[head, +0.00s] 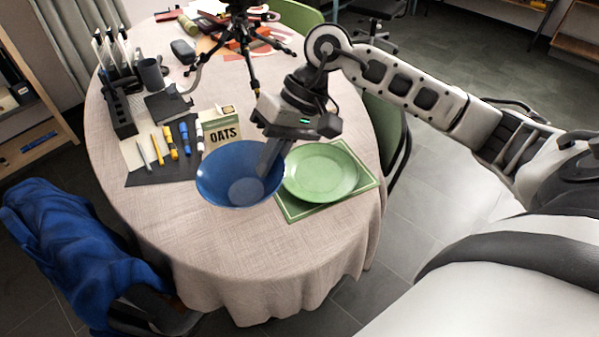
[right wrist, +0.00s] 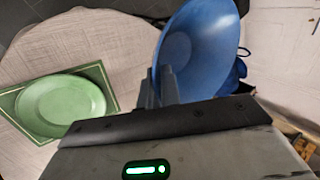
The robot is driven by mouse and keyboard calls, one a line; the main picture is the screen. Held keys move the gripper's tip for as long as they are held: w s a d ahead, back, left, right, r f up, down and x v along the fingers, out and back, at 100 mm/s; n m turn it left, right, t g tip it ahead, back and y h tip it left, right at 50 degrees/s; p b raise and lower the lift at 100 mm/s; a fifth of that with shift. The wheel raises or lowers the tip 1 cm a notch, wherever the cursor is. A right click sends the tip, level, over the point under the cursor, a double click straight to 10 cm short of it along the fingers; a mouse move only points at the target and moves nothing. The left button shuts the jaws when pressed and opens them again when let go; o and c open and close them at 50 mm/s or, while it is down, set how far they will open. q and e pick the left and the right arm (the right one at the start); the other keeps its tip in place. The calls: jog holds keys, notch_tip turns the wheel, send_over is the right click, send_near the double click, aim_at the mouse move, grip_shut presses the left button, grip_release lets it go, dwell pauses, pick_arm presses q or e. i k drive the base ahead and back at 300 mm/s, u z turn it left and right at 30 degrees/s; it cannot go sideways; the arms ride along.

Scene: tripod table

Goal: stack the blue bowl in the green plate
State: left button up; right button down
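The blue bowl (head: 225,187) is upright near the front of the round table, just left of the green plate (head: 325,172). The plate lies flat on a green square mat and is empty; it also shows in the right wrist view (right wrist: 60,105). My right gripper (head: 272,158) points down at the bowl's right rim. In the right wrist view its fingers (right wrist: 160,88) are closed around the near rim of the bowl (right wrist: 198,50). The bowl appears raised off the cloth, but its underside is hidden. My left gripper is not in view.
An oats box (head: 222,132) stands right behind the bowl. Markers on a dark mat (head: 160,168) lie to the left. A black tripod (head: 242,40) stands at the back. A chair with a blue garment (head: 75,250) is at the front left. The table's front cloth (head: 245,245) is clear.

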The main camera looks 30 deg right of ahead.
aim_at(318, 174)
jog(key=u, duration=1.5)
jog(key=k, duration=0.9)
jog(key=z, duration=1.2)
jog(key=i, duration=0.5)
